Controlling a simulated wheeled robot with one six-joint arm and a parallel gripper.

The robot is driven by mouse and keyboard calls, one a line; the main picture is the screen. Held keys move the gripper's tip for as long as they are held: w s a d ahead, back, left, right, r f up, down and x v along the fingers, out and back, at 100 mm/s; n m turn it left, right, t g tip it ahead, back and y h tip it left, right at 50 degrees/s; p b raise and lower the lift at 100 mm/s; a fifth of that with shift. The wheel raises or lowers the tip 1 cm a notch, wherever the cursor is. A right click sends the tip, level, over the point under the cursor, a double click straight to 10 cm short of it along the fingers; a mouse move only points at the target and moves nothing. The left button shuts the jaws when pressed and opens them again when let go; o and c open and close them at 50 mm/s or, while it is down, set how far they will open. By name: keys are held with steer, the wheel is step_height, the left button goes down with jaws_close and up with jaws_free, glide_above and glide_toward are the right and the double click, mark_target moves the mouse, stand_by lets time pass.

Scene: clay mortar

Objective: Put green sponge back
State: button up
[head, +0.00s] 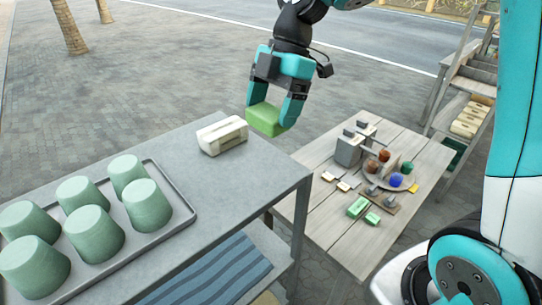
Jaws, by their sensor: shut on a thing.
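A bright green block, which looks like the green sponge (265,119), is held between the fingers of my gripper (268,112). My gripper is shut on it and points down. The sponge appears in the air near the far right edge of the grey table (250,178), just right of a cream block (222,135). I cannot tell its exact height. On the wooden table (335,235) to the right lie green pieces (357,206) and a small yellow piece (413,188).
A grey tray (185,222) with several green clay cups (147,205) fills the left of the grey table. The wooden table also bears a grey box (348,150) and coloured balls (397,180). Wooden shelves (470,85) stand at the right. A gap separates the two tables.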

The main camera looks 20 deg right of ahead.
step_height(320, 180, down, 11)
steer(key=shift+f+p, duration=0.1)
steer(key=shift+p, duration=0.95)
steer(key=o, duration=0.8)
steer(key=b+v, duration=0.3)
steer(key=v, duration=0.8)
steer(key=s+a+m, duration=0.4)
steer(key=s+m, duration=0.3)
steer(key=s, duration=0.3)
steer(key=s+a+m+t, duration=0.1)
steer(key=s+a+m, duration=0.4)
steer(key=s, duration=0.5)
steer(key=m, duration=0.2)
steer(key=shift+f+m, duration=0.3)
steer(key=shift+f, duration=0.05)
